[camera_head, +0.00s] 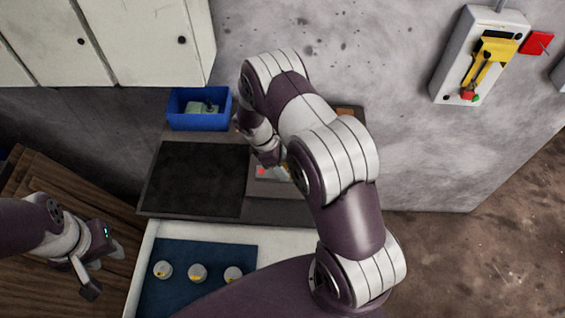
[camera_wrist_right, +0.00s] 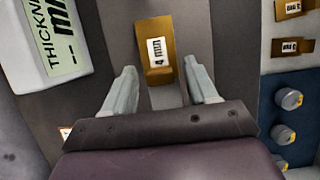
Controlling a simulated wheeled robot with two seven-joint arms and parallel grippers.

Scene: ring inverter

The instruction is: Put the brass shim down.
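My left gripper (camera_head: 105,270) is open and empty at the lower left.
A gauge with a "THICKNESS" display (camera_wrist_right: 50,40) stands left in the wrist view. Two labelled brass pieces (camera_wrist_right: 292,46) lie at the right. A blue bin (camera_head: 200,124), a black mat (camera_head: 195,178) and a blue mat (camera_head: 205,255) with three round knobs are in the head view.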

